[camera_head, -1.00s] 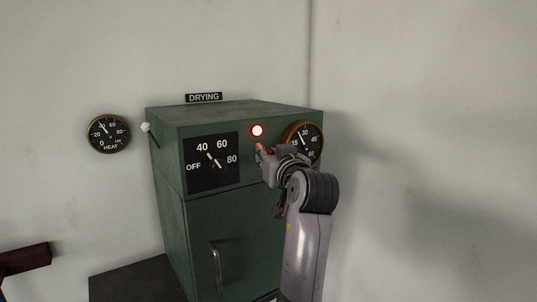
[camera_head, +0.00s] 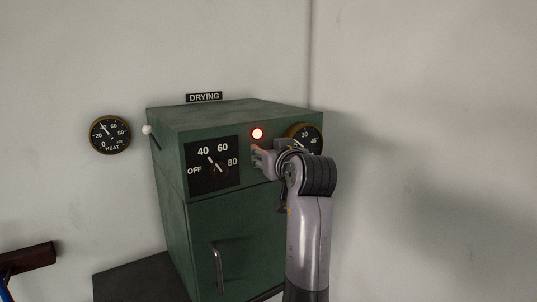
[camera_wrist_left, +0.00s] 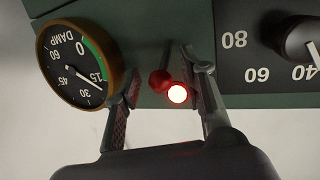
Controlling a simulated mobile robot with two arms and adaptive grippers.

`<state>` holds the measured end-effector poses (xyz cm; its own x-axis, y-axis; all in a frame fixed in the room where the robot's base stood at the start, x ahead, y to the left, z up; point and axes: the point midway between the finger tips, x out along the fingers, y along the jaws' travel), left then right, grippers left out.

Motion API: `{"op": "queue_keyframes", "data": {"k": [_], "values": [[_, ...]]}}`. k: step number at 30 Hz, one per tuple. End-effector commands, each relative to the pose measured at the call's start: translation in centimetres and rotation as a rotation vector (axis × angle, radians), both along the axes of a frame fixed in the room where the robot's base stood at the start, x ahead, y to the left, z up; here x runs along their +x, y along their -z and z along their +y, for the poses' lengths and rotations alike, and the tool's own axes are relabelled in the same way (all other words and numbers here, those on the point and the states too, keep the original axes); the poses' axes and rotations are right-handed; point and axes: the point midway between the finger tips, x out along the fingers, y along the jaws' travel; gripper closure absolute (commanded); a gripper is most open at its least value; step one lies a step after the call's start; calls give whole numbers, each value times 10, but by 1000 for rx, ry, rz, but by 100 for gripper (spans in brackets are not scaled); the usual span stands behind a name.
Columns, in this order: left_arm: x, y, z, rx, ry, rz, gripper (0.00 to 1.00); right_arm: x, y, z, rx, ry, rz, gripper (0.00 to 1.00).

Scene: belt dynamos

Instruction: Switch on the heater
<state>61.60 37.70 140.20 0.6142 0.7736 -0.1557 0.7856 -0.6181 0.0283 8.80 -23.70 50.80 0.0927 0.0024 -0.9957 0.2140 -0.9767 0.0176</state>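The heater is a green cabinet (camera_head: 238,235) under a DRYING sign. Its front has a black dial plate (camera_head: 196,182) marked OFF, 40, 60, 80, with a knob (camera_head: 215,163) whose white line slants up to the left. A lit red lamp (camera_head: 257,133) sits right of the plate. My left gripper (camera_head: 258,160) is just below the lamp. In the left wrist view, which is upside down, its fingers are apart on either side of a red ball knob (camera_wrist_left: 159,81) beside the lamp (camera_wrist_left: 178,94). Contact with the ball knob cannot be told. My right gripper is not in view.
A DAMP gauge (camera_wrist_left: 77,66) is on the cabinet front, partly hidden by my gripper in the head view. A HEAT gauge (camera_head: 110,134) hangs on the wall. A white-knobbed lever (camera_head: 147,130) is at the cabinet's left side. A door handle (camera_head: 217,268) juts out below.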

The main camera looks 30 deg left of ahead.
Motion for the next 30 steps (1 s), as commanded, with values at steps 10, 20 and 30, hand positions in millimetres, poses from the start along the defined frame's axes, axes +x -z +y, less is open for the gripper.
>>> {"op": "queue_keyframes", "data": {"k": [10, 20, 30], "values": [[0, -22, 0, 0, -1, -4, 62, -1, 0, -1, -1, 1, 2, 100], [0, -83, 0, 0, 0, -3, 62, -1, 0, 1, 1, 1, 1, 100], [0, -100, 0, 0, -1, 2, 62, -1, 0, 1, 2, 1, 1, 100]]}}
